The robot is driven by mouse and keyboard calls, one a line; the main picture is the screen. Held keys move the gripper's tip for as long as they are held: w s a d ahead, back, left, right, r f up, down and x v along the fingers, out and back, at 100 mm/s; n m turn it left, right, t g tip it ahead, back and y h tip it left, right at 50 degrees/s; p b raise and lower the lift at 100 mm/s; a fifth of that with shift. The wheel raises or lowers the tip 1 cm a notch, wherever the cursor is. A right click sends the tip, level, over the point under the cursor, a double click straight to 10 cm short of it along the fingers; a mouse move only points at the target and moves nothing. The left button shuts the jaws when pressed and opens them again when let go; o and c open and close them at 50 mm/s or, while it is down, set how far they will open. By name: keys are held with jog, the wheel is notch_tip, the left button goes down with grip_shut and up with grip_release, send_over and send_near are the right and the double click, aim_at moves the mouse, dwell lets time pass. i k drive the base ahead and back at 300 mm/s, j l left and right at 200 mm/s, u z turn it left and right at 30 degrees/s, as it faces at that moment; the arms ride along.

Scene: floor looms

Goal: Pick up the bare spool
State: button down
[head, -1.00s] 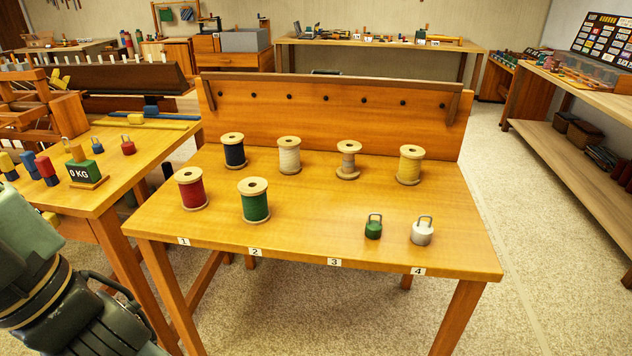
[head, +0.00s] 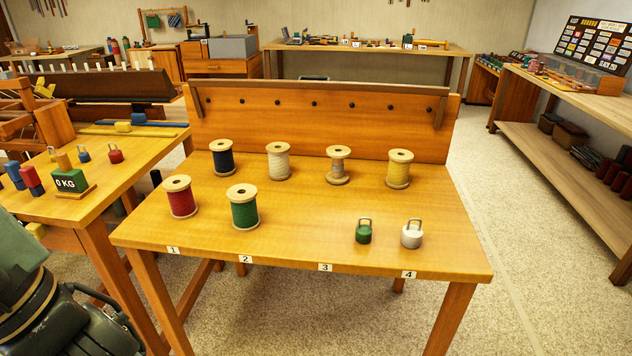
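The bare spool (head: 338,167) stands upright at the back of the wooden table (head: 300,235), third from the left in the back row. Its pale wooden flanges show, with a thin greyish-brown core and no coloured thread. A cream spool (head: 278,162) is to its left and a yellow spool (head: 399,170) to its right, both apart from it. Dark parts of my arm's end show at the lower left, well away from the spool. My fingertips cannot be made out there, and nothing is seen held.
A navy spool (head: 222,159), a red spool (head: 180,198) and a green spool (head: 243,208) stand at left. A green weight (head: 364,234) and a white weight (head: 411,236) stand front right. A pegged backboard (head: 315,120) rises behind. The table's front middle is clear.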

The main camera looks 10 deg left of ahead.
aim_at(338, 175)
jog(key=l+u, duration=0.4)
jog(key=i+l+u, duration=0.1)
jog(key=u, duration=0.35)
jog(key=l+u, duration=0.15)
jog(key=l, duration=0.5)
jog(key=k+l+u, duration=0.15)
jog(key=l, duration=0.45)
jog(key=k+l, duration=0.1)
jog(key=l, duration=0.35)
jog(key=k+l, duration=0.1)
jog(key=l, duration=0.75)
jog(key=j, duration=0.1)
jog(key=u, duration=0.05)
